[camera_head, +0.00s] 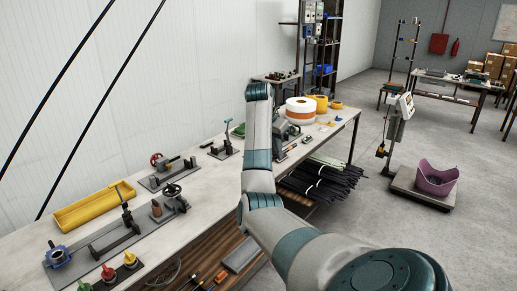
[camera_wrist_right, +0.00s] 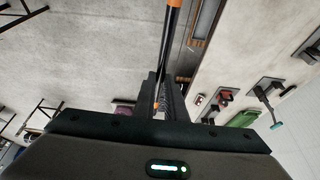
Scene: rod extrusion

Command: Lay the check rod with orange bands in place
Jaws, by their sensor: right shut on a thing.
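The check rod (camera_wrist_right: 168,50) is a thin black rod with orange bands in the right wrist view. One band (camera_wrist_right: 174,3) shows at the top edge and another near the fingers. My right gripper (camera_wrist_right: 161,100) is shut on the rod, which runs away from between the fingers and out of the top of that view. In the head view my right arm reaches up over the bench (camera_head: 205,190); the fingers and rod cannot be made out there. My left gripper is in neither view.
On the bench stand a yellow tray (camera_head: 95,207), a clamp fixture (camera_head: 120,232), a vise with a red knob (camera_head: 165,168) and an orange-white spool (camera_head: 300,108). Black rods (camera_head: 322,180) lie on the lower shelf. A purple tub (camera_head: 436,178) stands at right beyond clear floor.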

